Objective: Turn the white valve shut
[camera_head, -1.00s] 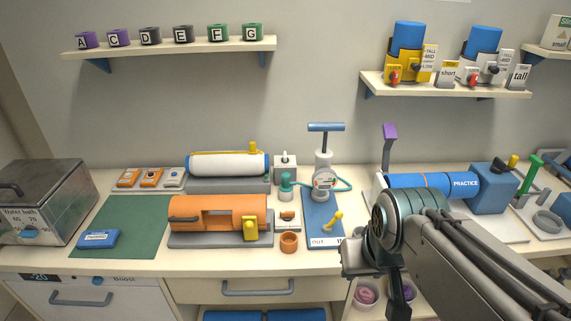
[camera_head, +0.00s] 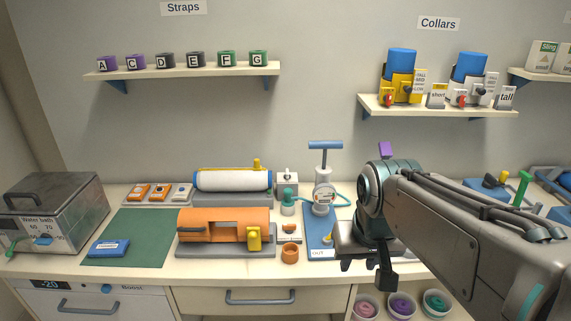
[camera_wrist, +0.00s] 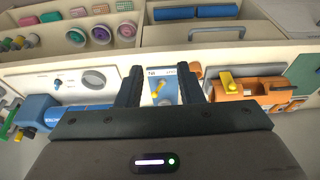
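A white roll (camera_head: 220,181) lies on a grey base at the back of the counter, with an upright yellow valve knob (camera_head: 256,165) at its right end. In front of it, an orange roll (camera_head: 212,223) has a yellow valve (camera_head: 254,238). I cannot tell for certain which part is the white valve. My gripper (camera_head: 366,270) hangs over the counter's front edge, right of the blue pump plate (camera_head: 320,246), well away from the white roll. In the wrist view my gripper (camera_wrist: 160,82) is open and empty, with the yellow pump lever (camera_wrist: 159,88) seen between its fingers.
The pump (camera_head: 323,190) with its hose and a small white box (camera_head: 287,183) stand right of the white roll. A metal water bath (camera_head: 52,215) is at the far left. The green mat (camera_head: 135,225) is mostly clear. Shelves (camera_head: 190,71) hang above.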

